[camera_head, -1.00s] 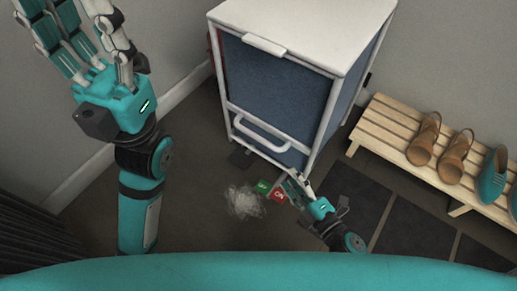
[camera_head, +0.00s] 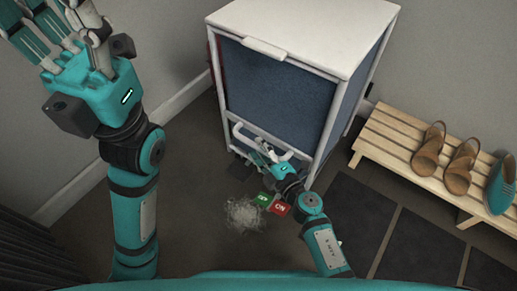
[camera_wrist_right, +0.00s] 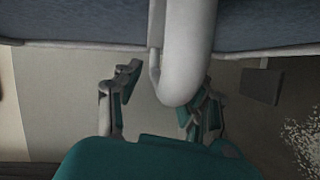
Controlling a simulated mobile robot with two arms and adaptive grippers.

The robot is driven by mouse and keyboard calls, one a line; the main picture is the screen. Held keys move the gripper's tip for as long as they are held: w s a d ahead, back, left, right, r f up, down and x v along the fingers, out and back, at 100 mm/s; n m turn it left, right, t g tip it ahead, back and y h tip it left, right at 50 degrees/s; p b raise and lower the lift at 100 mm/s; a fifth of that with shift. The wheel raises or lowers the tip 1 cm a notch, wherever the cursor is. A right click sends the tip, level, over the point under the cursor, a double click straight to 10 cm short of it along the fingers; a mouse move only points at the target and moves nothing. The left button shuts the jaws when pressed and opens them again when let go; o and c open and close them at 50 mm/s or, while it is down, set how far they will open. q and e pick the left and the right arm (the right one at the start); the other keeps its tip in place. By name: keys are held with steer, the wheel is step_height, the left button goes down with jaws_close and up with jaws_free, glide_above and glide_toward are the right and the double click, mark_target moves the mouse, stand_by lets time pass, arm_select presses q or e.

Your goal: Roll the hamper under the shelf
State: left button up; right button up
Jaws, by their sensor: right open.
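The hamper (camera_head: 280,85) is a tall box with blue fabric sides, a white frame and a white top. A white bar handle (camera_head: 239,133) is on its lower front. My right gripper (camera_head: 264,153) is open at this handle. In the right wrist view the white handle (camera_wrist_right: 184,60) comes down between the spread fingers of the right gripper (camera_wrist_right: 162,98); I cannot tell whether they touch it. My left gripper (camera_head: 55,22) is raised at the upper left, away from the hamper, fingers apart, tips partly cut off. I see no shelf that I can identify.
A slatted wooden bench (camera_head: 395,140) with brown shoes (camera_head: 460,168) and a teal shoe (camera_head: 500,185) stands right of the hamper. Green (camera_head: 263,198) and red (camera_head: 281,209) labelled pieces and a fuzzy pale clump (camera_head: 244,214) lie in front. Dark floor tiles (camera_head: 350,210) are clear.

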steer(key=shift+w+a, duration=0.35)
steer(key=shift+w, duration=0.1)
jaws_close()
